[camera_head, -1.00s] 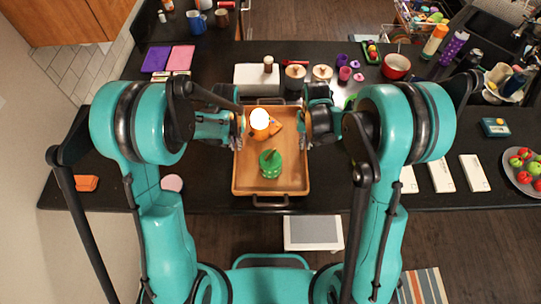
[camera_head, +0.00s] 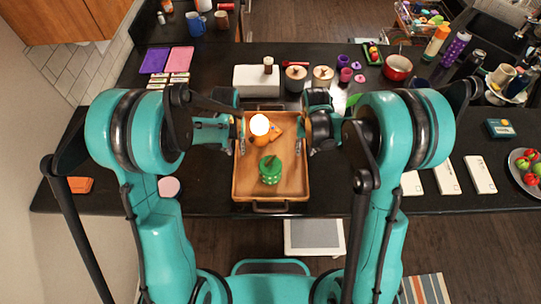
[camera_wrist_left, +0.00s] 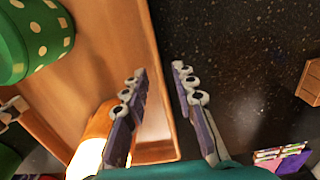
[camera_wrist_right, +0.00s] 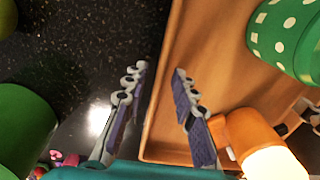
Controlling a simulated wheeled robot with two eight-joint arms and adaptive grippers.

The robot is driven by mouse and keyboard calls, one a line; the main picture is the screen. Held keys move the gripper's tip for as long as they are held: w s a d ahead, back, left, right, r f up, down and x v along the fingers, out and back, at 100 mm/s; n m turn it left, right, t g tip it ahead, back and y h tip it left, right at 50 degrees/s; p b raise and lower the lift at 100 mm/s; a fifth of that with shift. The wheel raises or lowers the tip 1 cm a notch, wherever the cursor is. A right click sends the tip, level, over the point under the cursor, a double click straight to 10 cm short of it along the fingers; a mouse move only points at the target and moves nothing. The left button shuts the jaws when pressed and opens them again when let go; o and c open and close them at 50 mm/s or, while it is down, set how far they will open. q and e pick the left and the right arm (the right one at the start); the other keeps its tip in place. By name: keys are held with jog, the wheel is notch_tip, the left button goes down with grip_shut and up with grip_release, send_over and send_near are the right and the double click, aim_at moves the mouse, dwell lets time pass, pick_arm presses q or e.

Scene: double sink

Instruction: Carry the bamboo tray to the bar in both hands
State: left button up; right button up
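The bamboo tray (camera_head: 243,182) lies on the dark counter in the middle of the head view, its dark handles at the far and near ends. On it are a green dotted pot (camera_head: 270,172) and an orange item with a bright white top (camera_head: 260,125). My left gripper (camera_head: 242,146) is at the tray's left wall, my right gripper (camera_head: 298,147) at its right wall. In the left wrist view the open fingers (camera_wrist_left: 160,95) straddle the tray wall (camera_wrist_left: 152,60). In the right wrist view the open fingers (camera_wrist_right: 158,95) also straddle a wall (camera_wrist_right: 163,60). Contact is unclear.
A white box (camera_head: 257,82) and lidded canisters (camera_head: 296,77) stand just beyond the tray. A red pot (camera_head: 397,67) is further right. White packs (camera_head: 447,178) lie right of my arms, near a fruit plate (camera_head: 523,178). A white step (camera_head: 314,238) is on the floor below.

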jog(key=shift+r, duration=0.15)
pick_arm(q)
notch_tip(320, 180, up, 11)
pick_arm(e)
notch_tip(320, 180, up, 12)
dwell(0.4)
pick_arm(q)
jog(key=shift+s, duration=0.1)
dwell(0.4)
